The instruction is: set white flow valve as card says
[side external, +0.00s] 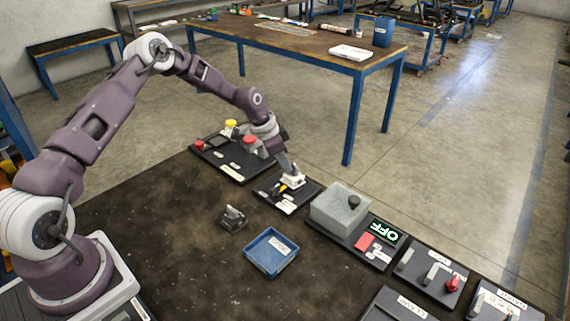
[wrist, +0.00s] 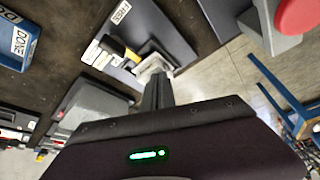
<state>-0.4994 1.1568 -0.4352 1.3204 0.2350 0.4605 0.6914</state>
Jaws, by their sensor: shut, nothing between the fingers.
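The white flow valve (side external: 292,181) sits on a small dark panel (side external: 270,194) in the side view, and its white body (wrist: 152,67) shows in the wrist view. A lever with a yellow part and a black part (wrist: 120,48) extends beside it. My gripper (side external: 289,173) is shut and empty, with its tips down at the white body. In the wrist view the fingers (wrist: 156,82) reach that body; I cannot tell whether they touch. I cannot tell which card gives the setting.
A panel with red and yellow buttons (side external: 232,171) stands behind left. A grey box (side external: 335,208) and a panel with a green OFF display (side external: 383,233) stand to the right. A blue tray (side external: 250,262) and a small dark fixture (side external: 233,219) are in front. The near left mat is clear.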

